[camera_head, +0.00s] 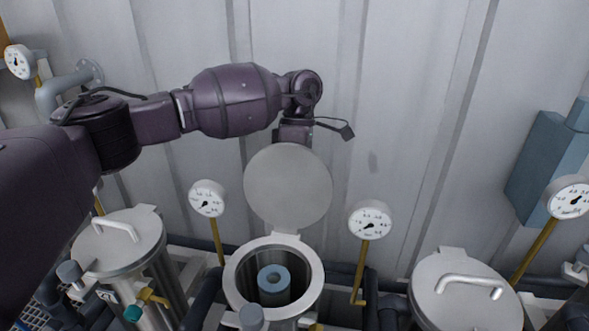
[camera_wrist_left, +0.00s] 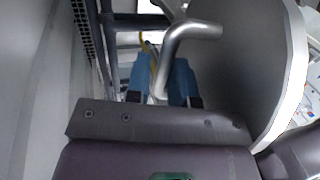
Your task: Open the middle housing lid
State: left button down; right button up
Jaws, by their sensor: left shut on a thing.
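The middle housing lid (camera_head: 288,187) stands raised, about upright, on its hinge behind the middle housing (camera_head: 232,277). Its grey underside faces the head camera, and the housing mouth is uncovered. A blue cylinder with a hole in its top (camera_head: 273,284) shows inside. In the left wrist view the lid (camera_wrist_left: 245,60) is at the right, and its bent metal handle (camera_wrist_left: 187,34) runs between the blue fingers of my left gripper (camera_wrist_left: 160,82). The gripper is shut on the handle. In the head view the lid hides the fingers. My right gripper is not in view.
The left housing lid (camera_head: 118,236) and right housing lid (camera_head: 465,297) are closed, handles up. Gauges (camera_head: 207,198) and (camera_head: 370,219) stand on yellow stems either side of the raised lid. A corrugated wall (camera_head: 420,100) is close behind. A blue-grey box (camera_head: 545,165) is at right.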

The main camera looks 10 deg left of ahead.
pick_arm(q)
jog(key=shift+w+f, duration=0.1)
jog(key=shift+f, duration=0.4)
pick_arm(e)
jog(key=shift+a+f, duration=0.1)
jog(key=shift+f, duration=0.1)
pick_arm(q)
jog(key=c, duration=1.2)
grip_release()
jog(key=shift+w, duration=0.1)
jog(key=shift+o, duration=0.4)
jog(key=shift+w+f, duration=0.1)
jog(key=shift+w, duration=0.05)
jog(key=v, duration=1.1)
jog(key=shift+b, duration=0.35)
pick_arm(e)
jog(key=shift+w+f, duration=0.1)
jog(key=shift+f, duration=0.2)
pick_arm(q)
jog(key=shift+r, duration=0.25)
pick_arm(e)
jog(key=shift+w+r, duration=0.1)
